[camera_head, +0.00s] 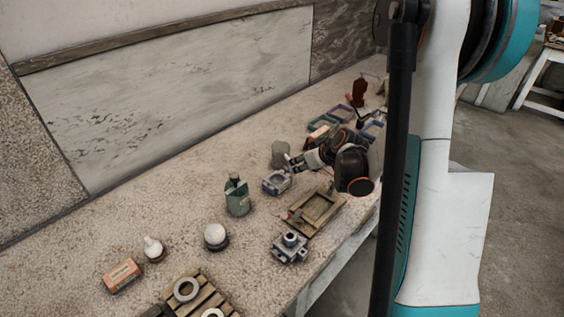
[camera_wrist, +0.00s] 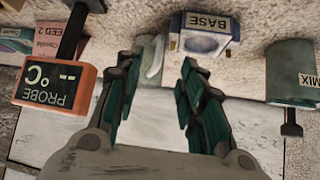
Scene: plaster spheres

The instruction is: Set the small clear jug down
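The small clear jug (camera_head: 281,153) looks like a greenish, see-through cup standing on the bench, just left of my gripper (camera_head: 292,163) in the head view. In the wrist view my gripper (camera_wrist: 160,70) has its two dark green-padded fingers spread wide apart. The jug (camera_wrist: 150,58) shows beyond the fingertips, close to the left finger, which hides part of it. A pale curved handle shows on its right side. Nothing fills the gap between the pads. I cannot tell whether the left finger touches the jug.
A box marked BASE (camera_wrist: 202,38) sits close by the right finger. An orange probe meter (camera_wrist: 57,88) is at left and a green MIX container (camera_wrist: 291,75) at right. A wooden tray (camera_head: 328,214) and a grey metal fixture (camera_head: 290,248) lie nearer the bench's front edge.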

